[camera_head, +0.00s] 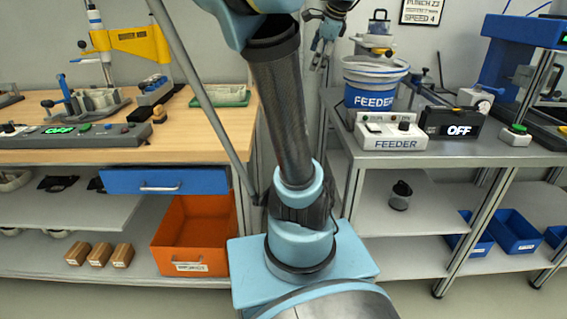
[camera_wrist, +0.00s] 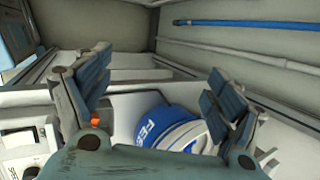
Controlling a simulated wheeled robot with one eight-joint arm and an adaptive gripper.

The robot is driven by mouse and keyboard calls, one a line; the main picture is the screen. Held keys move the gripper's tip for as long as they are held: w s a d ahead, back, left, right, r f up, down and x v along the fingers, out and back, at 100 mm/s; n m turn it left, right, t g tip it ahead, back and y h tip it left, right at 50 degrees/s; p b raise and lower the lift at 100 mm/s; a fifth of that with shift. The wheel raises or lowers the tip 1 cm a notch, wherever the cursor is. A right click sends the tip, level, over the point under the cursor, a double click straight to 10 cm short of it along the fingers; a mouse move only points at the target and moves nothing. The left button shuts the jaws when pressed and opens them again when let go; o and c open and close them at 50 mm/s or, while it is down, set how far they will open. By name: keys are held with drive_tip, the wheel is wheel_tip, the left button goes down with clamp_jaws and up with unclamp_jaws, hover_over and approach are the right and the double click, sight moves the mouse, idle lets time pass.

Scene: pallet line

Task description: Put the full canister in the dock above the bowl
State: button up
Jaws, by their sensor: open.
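The blue feeder bowl (camera_head: 370,92) with a pale rim stands on the right bench. A grey canister with a handle (camera_head: 378,24) sits above the bowl, around a yellow-marked mount (camera_head: 378,50) that looks like the dock. I cannot tell how full either one is. My gripper (camera_head: 322,48) is open and empty, up behind the bench's left end, left of the bowl. In the wrist view its spread fingers (camera_wrist: 162,98) show with the blue bowl (camera_wrist: 160,122) beyond and below them.
The feeder control box (camera_head: 392,132) and a display reading OFF (camera_head: 450,124) stand at the bench front. Blue bins (camera_head: 515,232) sit on the lower right shelf. The left wooden bench (camera_head: 215,125) holds tools, with an orange bin (camera_head: 193,235) below. The upper shelf around the small canister is mostly clear.

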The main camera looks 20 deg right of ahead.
drive_tip(key=s+a+f+n+g, duration=0.1)
drive_tip(key=s+a+f+n, duration=0.4)
drive_tip(key=f, duration=0.5)
drive_tip(key=s+a+f+n+g+h, duration=0.1)
drive_tip(key=s+a+f+n, duration=0.5)
drive_tip(key=s+f+n, duration=0.3)
drive_tip(key=s+a+f+n+g, duration=0.1)
drive_tip(key=s+a+f+n, duration=0.5)
drive_tip(key=f, duration=0.5)
drive_tip(key=shift+s+f+n, duration=0.35)
drive_tip(key=shift+s+n, duration=0.3)
drive_tip(key=shift+n, duration=0.15)
drive_tip(key=shift+d, duration=0.1)
